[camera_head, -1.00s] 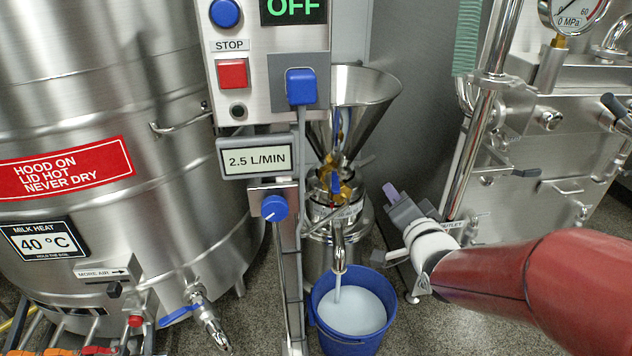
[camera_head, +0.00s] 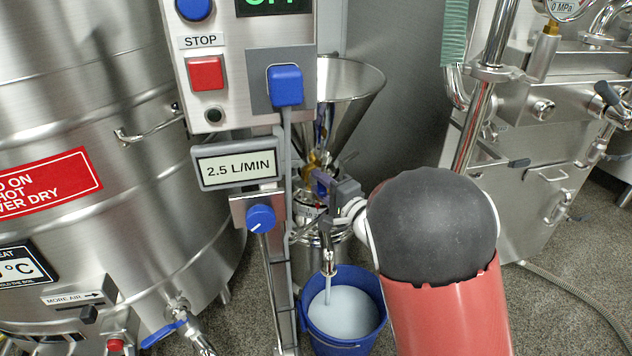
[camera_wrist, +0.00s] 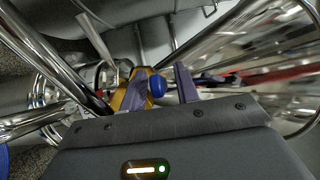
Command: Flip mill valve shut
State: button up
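The colloid mill (camera_head: 345,100) has a steel hopper above brass fittings and a spout (camera_head: 329,255). A white stream runs from the spout into a blue bucket (camera_head: 377,322) of white liquid. My gripper (camera_head: 322,183) is at the brass fittings below the hopper and hides the blue valve handle there in the head view. In the wrist view, the purple fingers of my gripper (camera_wrist: 161,72) stand apart. A blue rounded part (camera_wrist: 156,86), seemingly the valve handle, shows between them beside a brass piece (camera_wrist: 133,92). Contact cannot be told.
A control post (camera_head: 240,90) with a red stop button, a 2.5 L/MIN display (camera_head: 237,169) and a blue knob (camera_head: 260,218) stands close left. A large steel vat (camera_head: 100,130) is further left. Steel machinery (camera_head: 545,140) stands at the right.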

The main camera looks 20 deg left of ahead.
jog(key=shift+x, duration=0.85)
grip_shut()
